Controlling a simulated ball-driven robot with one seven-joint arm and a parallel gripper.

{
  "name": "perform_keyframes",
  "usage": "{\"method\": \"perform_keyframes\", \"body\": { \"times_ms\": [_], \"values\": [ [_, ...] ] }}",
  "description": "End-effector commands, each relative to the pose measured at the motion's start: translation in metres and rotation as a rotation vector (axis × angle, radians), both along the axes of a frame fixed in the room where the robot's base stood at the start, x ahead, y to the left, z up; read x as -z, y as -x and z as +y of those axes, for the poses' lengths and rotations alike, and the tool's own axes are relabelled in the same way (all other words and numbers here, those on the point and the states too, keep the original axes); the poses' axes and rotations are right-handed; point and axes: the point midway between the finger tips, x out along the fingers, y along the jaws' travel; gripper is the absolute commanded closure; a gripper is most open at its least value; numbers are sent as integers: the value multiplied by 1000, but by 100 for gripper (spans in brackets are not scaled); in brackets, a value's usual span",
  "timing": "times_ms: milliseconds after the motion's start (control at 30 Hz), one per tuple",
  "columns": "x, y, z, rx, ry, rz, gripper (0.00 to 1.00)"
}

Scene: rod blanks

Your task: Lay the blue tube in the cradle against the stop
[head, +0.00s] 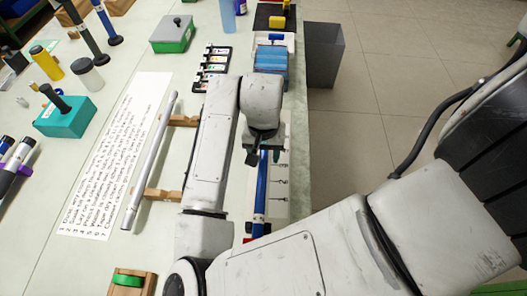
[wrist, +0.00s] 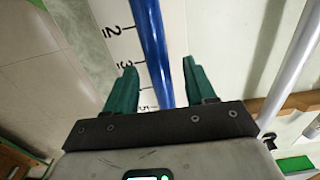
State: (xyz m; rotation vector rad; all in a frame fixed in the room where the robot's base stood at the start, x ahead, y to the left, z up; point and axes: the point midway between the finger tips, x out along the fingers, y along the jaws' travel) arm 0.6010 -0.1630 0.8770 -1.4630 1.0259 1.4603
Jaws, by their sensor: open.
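The blue tube (head: 262,188) lies lengthwise along the white numbered strip (head: 280,170) near the table's right edge. It has a pale band near its lower end, and my gripper hides its upper part in the head view. My gripper (head: 257,153) is above the tube. In the wrist view, the green fingers of my gripper (wrist: 159,68) stand apart with the blue tube (wrist: 154,45) running between them, and I see a gap on both sides. A small red piece (head: 248,228) sits by the tube's lower end. I cannot tell which part is the cradle or the stop.
A blue box (head: 272,62) stands beyond my gripper. A grey bin (head: 324,55) stands right of the table, on open floor.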

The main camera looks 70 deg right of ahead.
Motion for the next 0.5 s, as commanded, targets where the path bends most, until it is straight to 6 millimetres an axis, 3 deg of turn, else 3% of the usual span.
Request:
{"method": "perform_keyframes", "body": {
  "times_ms": [233,500],
  "values": [
    [-15,0,0,0,1,-1,45],
    [-66,0,-1,3,1,-3,45]
  ]
}}
